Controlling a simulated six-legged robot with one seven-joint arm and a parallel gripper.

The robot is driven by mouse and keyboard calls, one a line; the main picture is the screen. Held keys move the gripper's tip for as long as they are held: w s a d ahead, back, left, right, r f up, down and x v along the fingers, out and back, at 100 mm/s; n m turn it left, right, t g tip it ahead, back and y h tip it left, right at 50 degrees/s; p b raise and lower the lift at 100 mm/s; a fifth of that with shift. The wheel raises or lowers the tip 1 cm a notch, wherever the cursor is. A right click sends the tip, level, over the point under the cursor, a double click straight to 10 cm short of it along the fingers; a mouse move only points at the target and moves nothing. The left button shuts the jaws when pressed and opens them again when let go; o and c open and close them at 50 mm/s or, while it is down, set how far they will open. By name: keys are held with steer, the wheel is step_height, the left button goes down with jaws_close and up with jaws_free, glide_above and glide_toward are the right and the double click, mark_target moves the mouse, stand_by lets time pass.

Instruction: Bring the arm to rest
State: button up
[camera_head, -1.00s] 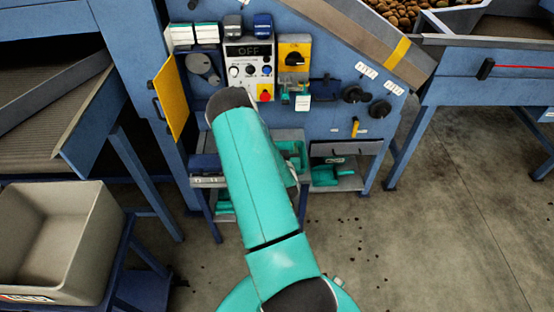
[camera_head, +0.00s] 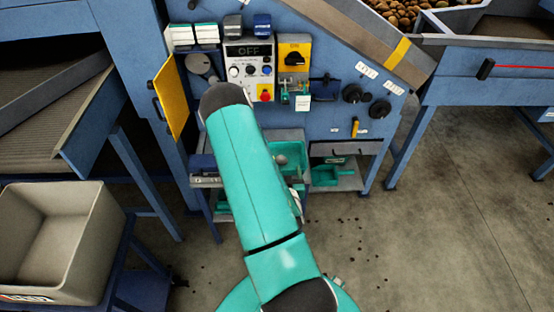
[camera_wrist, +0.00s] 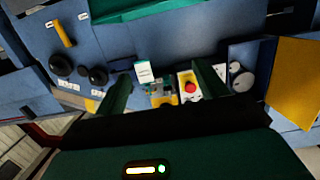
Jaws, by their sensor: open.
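My teal arm reaches up the middle of the head view, with its dark elbow end in front of the blue machine (camera_head: 320,125). My gripper is hidden behind the arm there. In the wrist view my gripper (camera_wrist: 163,85) shows two dark green fingers set apart, with nothing held between them. Beyond the fingers are the control panel with its red button (camera_wrist: 190,87) and a white tag (camera_wrist: 145,72), seen turned over. I cannot tell the exact gap to the panel.
The control panel (camera_head: 248,72) reads OFF, beside a yellow switch box (camera_head: 294,58). An open yellow door (camera_head: 171,97) juts out on the left. A shelf with green trays (camera_head: 330,175) stands below. A grey crate (camera_head: 95,215) is at lower left. The floor (camera_head: 440,230) at right is open.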

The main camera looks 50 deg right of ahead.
steer(key=shift+s+a, duration=0.3)
stand_by(0.4)
steer(key=w+a+r+y, duration=0.5)
steer(key=w+a+r, duration=0.4)
steer(key=w+r, duration=0.45)
steer(key=w+a+r+n+g+y, duration=0.1)
steer(key=w+a+r+n+y, duration=0.15)
steer(key=a+r, duration=0.4)
steer(key=s+a+r+n+g+y, duration=0.1)
steer(key=s+a+r+n+y, duration=0.15)
steer(key=a+r, duration=0.35)
steer(key=s+a+r+n+g+y, duration=0.1)
steer(key=s+a+r, duration=0.2)
steer(key=a, duration=0.4)
steer(key=s+a+r+n+g, duration=0.1)
steer(key=s+a+r, duration=0.2)
steer(key=s, duration=0.4)
steer(key=s+a+r+n+g+y, duration=0.1)
steer(key=s+a+r+n, duration=0.1)
steer(key=s+a, duration=0.3)
steer(key=shift+s+r+n, duration=0.3)
steer(key=shift+s+r, duration=0.6)
steer(key=shift+s, duration=0.05)
